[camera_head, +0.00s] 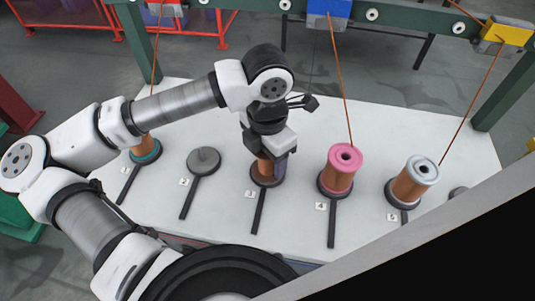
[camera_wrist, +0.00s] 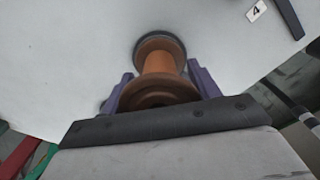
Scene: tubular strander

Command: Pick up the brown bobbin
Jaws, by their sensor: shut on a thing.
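The brown bobbin (camera_wrist: 160,72) is wound with copper-coloured wire and has brown flanges. In the wrist view it stands between the two purple fingers of my gripper (camera_wrist: 162,92), which is shut on it near its upper flange. In the head view the bobbin (camera_head: 265,170) shows partly below my gripper (camera_head: 272,160), at the third position on the white table. Its top is hidden by my gripper. Its lower flange is at or just over the dark round holder there; I cannot tell whether it touches.
On the white table (camera_head: 225,215) stand a pink-topped bobbin (camera_head: 342,170) and a white-topped bobbin (camera_head: 414,180) to the right, and a teal-based bobbin (camera_head: 146,148) to the left. An empty holder (camera_head: 203,161) is left of my gripper. Orange wires rise to a green beam (camera_head: 400,22).

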